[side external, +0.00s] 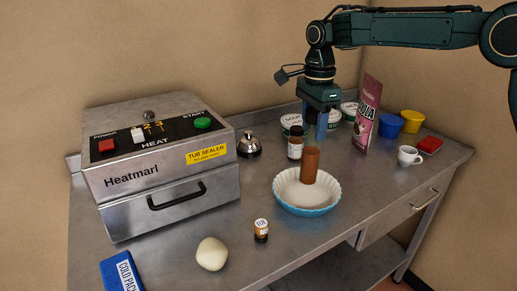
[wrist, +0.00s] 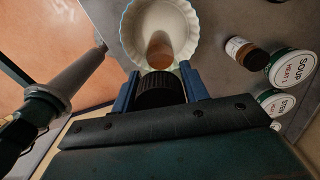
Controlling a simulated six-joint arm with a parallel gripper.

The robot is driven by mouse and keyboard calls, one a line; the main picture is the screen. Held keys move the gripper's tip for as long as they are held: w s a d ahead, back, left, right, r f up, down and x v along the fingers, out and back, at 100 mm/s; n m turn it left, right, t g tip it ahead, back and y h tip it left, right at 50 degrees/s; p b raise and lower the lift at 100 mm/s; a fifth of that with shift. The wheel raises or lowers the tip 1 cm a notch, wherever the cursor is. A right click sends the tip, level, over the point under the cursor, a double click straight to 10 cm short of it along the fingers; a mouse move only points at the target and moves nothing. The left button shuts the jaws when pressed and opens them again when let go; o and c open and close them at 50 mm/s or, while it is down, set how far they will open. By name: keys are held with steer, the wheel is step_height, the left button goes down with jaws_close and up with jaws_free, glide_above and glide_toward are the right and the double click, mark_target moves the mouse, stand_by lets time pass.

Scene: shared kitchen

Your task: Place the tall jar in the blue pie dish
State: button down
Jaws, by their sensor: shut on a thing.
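The tall jar (side external: 310,168) is a plain brown upright cylinder. In the side view it shows below my gripper (side external: 315,135), within the outline of the blue pie dish (side external: 307,208). The dish is blue outside and whitish inside. In the wrist view my gripper (wrist: 159,88) is shut on the jar's black ridged lid, one blue finger on each side. The jar's brown body (wrist: 160,52) reaches over the dish's inside, near its close rim (wrist: 196,35). I cannot tell whether its base touches the dish floor.
A shorter labelled jar (side external: 295,145) stands behind the dish, near soup tubs (side external: 290,121). A pink pouch (side external: 367,115) and white cup (side external: 408,156) stand right. A small bottle (side external: 261,231) and dough ball (side external: 212,254) are in front; the tub sealer (side external: 150,165) is left.

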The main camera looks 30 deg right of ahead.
mark_target(312, 142)
steer(key=shift+f, duration=0.4)
steer(key=shift+f, duration=2.1)
steer(key=c, duration=0.7)
jaws_free()
steer(key=shift+f, duration=0.1)
steer(key=shift+c, duration=0.2)
step_height(312, 142, up, 12)
steer(key=shift+r, duration=0.15)
